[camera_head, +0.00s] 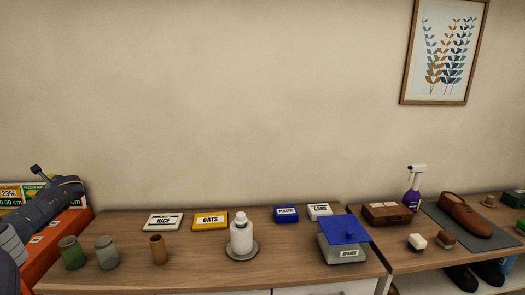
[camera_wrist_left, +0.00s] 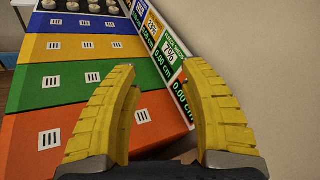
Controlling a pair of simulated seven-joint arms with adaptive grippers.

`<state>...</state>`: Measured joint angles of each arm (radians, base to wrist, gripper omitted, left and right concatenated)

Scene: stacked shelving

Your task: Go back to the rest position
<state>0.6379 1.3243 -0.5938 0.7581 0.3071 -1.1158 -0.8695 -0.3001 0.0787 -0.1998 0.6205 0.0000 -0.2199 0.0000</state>
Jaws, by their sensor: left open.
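My left gripper (camera_wrist_left: 163,80) shows in the left wrist view with its two yellow fingers spread apart. Nothing is between the fingers. Past them is a stepped rack (camera_wrist_left: 85,75) with orange, green, yellow and blue tiers. In the head view my dark left arm is at the far left, over the orange end of that rack (camera_head: 62,250); the fingers are not clear there. My right gripper is in neither view.
A wooden cabinet top (camera_head: 190,255) holds jars (camera_head: 73,254), a rice box (camera_head: 164,222), an oats box (camera_head: 210,221), a white bottle (camera_head: 241,236) and a blue-lidded box (camera_head: 343,240). A right-hand shelf holds a brown shoe (camera_head: 465,214) and spray bottle (camera_head: 413,190).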

